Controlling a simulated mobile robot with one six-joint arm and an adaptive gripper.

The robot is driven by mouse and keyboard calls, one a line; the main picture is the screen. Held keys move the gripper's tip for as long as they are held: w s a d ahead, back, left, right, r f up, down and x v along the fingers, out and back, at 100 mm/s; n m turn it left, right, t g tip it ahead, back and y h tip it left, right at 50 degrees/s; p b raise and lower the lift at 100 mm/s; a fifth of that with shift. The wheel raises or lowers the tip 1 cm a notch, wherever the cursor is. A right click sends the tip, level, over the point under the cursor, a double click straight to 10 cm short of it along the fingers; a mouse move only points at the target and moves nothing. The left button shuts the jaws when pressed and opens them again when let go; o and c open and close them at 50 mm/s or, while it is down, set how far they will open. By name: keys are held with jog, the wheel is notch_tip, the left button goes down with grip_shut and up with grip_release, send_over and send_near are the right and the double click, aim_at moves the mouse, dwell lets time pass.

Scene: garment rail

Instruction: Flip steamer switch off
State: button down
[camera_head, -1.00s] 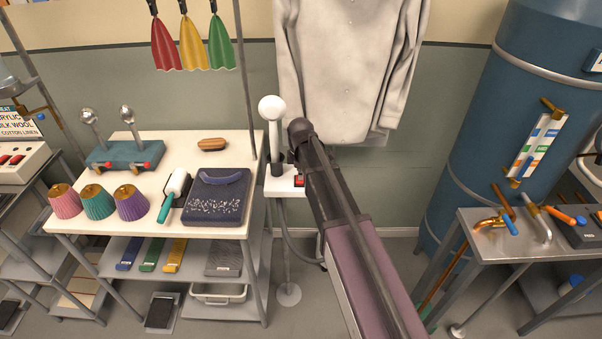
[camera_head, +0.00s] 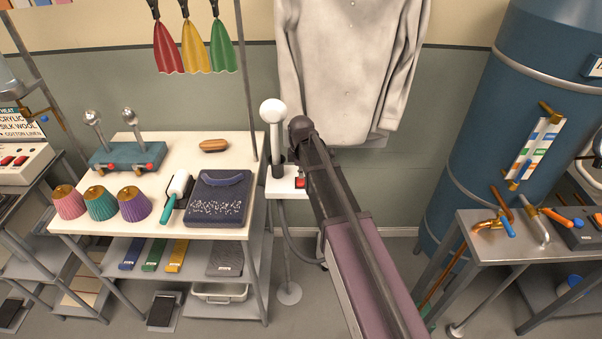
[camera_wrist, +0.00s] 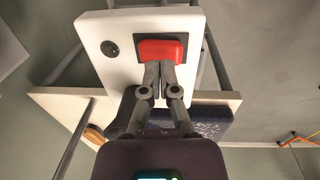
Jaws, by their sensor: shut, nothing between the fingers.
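The red steamer switch (camera_wrist: 160,48) sits in a dark plate on a white panel (camera_wrist: 104,72) in the wrist view. It also shows as a small red patch beside my arm in the head view (camera_head: 300,183). My gripper (camera_wrist: 159,68) is shut and empty, with its fingertips at the switch's lower edge in the wrist view. I cannot tell whether they press on it. The steamer (camera_head: 271,112), with a white round head and dark handle, stands upright beside the switch. My arm hides part of the panel and my fingertips in the head view.
A white table (camera_head: 160,205) at left holds a dark blue pad (camera_head: 219,198), a roller and several cones. A light shirt (camera_head: 350,65) hangs behind my arm. A blue tank (camera_head: 500,130) and a metal bench (camera_head: 480,250) stand at right.

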notch_tip(320, 180, up, 12)
jog(key=w+p, duration=0.1)
jog(key=p, duration=1)
jog(key=shift+w, duration=0.25)
jog(key=s+d+f+m+b, duration=0.1)
jog(key=s+d+f+m, duration=0.1)
jog(key=s+d+m, duration=0.2)
jog(key=s+d+f+m+b, duration=0.2)
jog(key=s+d+m, duration=0.2)
jog(key=s+m, duration=0.3)
jog(key=s+d+f+m+g+b, duration=0.1)
jog(key=s+d+m, duration=0.3)
jog(key=s, duration=0.8)
jog(key=shift+d+f+m+b, duration=0.25)
jog(key=shift+f+m+b, duration=0.25)
jog(key=shift+m+b, duration=0.45)
